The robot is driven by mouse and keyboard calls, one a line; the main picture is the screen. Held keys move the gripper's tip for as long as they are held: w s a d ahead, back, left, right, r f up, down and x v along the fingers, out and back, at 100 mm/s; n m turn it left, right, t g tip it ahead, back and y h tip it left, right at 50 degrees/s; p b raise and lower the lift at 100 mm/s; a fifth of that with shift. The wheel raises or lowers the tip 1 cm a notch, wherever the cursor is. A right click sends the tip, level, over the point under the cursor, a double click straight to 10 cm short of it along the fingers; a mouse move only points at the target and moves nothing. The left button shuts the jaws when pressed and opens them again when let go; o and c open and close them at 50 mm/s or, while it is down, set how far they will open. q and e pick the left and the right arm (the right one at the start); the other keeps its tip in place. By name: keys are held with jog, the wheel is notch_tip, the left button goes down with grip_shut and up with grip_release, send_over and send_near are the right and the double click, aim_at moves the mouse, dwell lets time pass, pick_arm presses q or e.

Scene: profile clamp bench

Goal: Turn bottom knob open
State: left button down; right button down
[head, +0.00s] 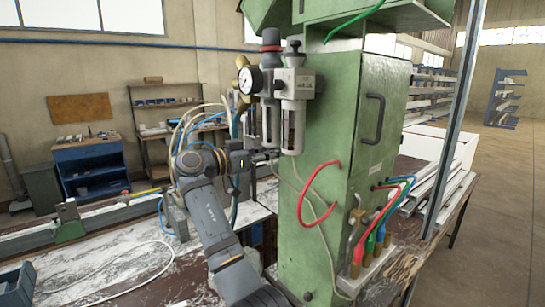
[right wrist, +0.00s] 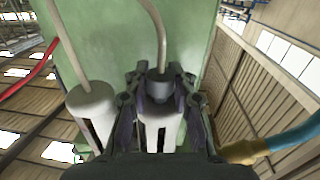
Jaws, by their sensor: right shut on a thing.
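A filter-regulator unit with a pressure gauge (head: 251,80) is mounted on the green cabinet. Two pale bowls hang from it, a left bowl (head: 271,124) and a right bowl (head: 292,126). My right gripper (head: 266,157) reaches in from the left at the bottom of the left bowl. In the right wrist view, a dark bottom knob (right wrist: 158,86) sits on the end of one bowl (right wrist: 160,128), with a pale tube leading off it. The fingers of my right gripper close on this knob from both sides. The knob's turn position cannot be told. My left gripper is out of view.
The green cabinet (head: 340,180) stands close beside the gripper. The second bowl (right wrist: 91,112) is next to the fingers in the right wrist view. A blue hose with a brass fitting (right wrist: 240,150) is close by. Loose tubes hang left of the unit.

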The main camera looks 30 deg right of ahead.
jog(key=c, duration=1.1)
grip_release()
jog(key=shift+a, duration=0.1)
jog(key=a, duration=1.2)
jog(key=shift+w, duration=0.15)
